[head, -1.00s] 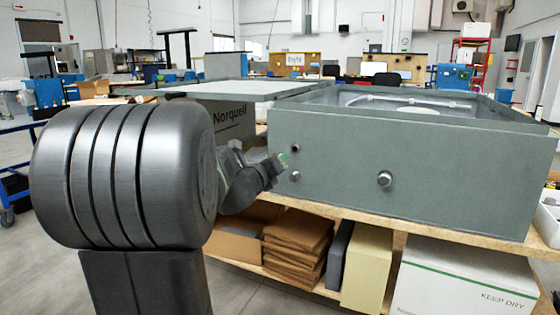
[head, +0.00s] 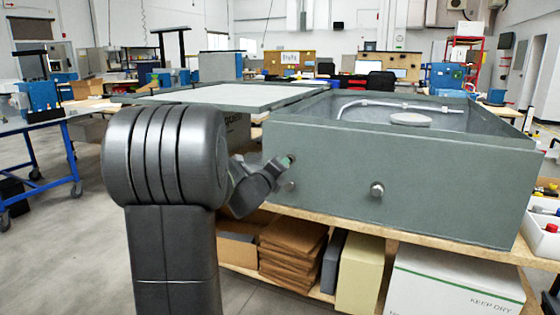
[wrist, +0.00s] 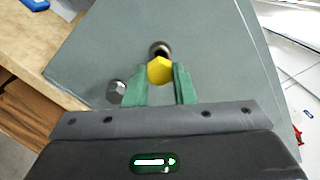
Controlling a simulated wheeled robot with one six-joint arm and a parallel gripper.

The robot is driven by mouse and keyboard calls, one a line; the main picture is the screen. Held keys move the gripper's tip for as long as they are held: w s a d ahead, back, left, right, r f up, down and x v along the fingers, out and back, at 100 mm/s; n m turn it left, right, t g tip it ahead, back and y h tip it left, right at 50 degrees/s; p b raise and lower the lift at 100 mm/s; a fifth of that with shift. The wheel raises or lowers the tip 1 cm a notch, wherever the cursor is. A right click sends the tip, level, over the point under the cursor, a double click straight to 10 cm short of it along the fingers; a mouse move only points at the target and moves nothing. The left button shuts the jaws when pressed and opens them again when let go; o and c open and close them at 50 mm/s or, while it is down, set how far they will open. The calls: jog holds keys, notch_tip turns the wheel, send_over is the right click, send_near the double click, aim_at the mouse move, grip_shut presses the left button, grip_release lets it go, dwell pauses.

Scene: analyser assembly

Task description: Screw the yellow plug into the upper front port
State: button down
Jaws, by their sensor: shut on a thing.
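The yellow plug (wrist: 160,71) shows a hexagonal head in the wrist view. My gripper (wrist: 161,84) has its green fingers on either side of the plug and is shut on it. Just beyond the plug is a dark round port (wrist: 160,48) with a metal rim, partly hidden by the plug; I cannot tell whether they touch. In the head view my gripper (head: 287,162) is at the left end of the grey box's front face (head: 400,170) and hides the upper port there. A lower fitting (head: 291,186) shows just below it.
A silver hex fitting (wrist: 116,91) sits beside the fingers in the wrist view. Another round fitting (head: 377,190) sticks out of the front face. The box stands on a wooden bench (head: 460,247) with cartons underneath.

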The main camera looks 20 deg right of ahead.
jog(key=shift+w+d+n+p, duration=0.15)
jog(key=shift+d+n+p, duration=0.05)
jog(key=shift+n+p, duration=2.6)
jog(key=shift+w+d+n+p, duration=0.15)
jog(key=shift+n+p, duration=1.9)
jog(key=shift+n, duration=1.5)
jog(key=shift+w+d+n+p, duration=0.15)
jog(key=shift+d+n+p, duration=0.05)
jog(key=shift+n+p, duration=2.6)
jog(key=shift+n+b, duration=0.35)
jog(key=shift+b, duration=0.05)
jog(key=shift+f+b, duration=0.1)
jog(key=shift+b, duration=0.75)
jog(key=shift+w+d, duration=0.45)
jog(key=shift+d, duration=0.05)
